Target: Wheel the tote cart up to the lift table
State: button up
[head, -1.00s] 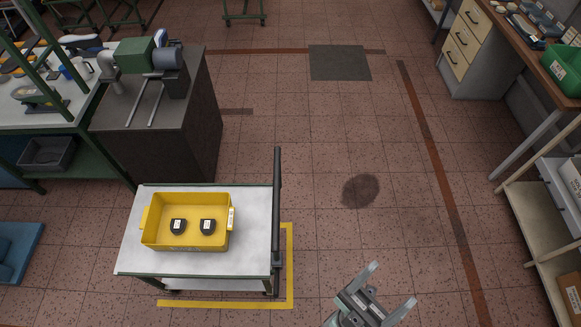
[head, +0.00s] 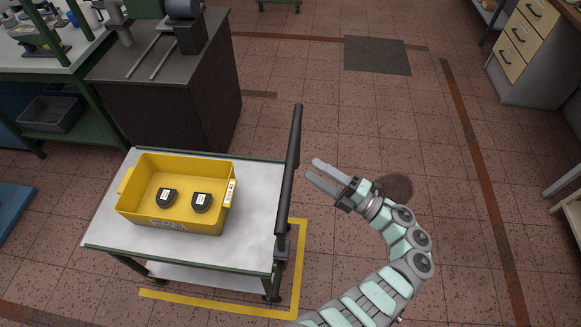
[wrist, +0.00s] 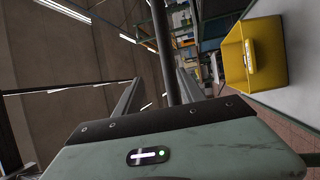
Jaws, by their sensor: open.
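The tote cart (head: 255,205) has a pale flat top and a dark upright handle bar (head: 290,165) on its right side. A yellow tote (head: 140,213) with two dark objects in it stands on the cart; the tote also shows in the wrist view (wrist: 273,73). My gripper (head: 312,173) is open and empty, just right of the handle bar in the head view, with its fingers pointing at it. In the wrist view the bar (wrist: 163,50) runs between the two fingers (wrist: 155,95); I cannot tell whether they touch it. I cannot make out the lift table.
Yellow floor tape (head: 300,270) marks a corner around the cart. A dark machine cabinet (head: 170,90) stands close behind the cart. A drawer unit (head: 530,60) stands at the far right. The tiled floor between them is mostly clear, with a dark mat (head: 377,56).

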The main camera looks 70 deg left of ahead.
jog(key=f+x, duration=0.2)
jog(key=x, duration=0.8)
jog(key=shift+s+a+r+h+p, duration=0.2)
jog(key=shift+s+a+h+p, duration=0.15)
jog(key=shift+a, duration=0.2)
jog(key=shift+c, duration=0.6)
grip_shut()
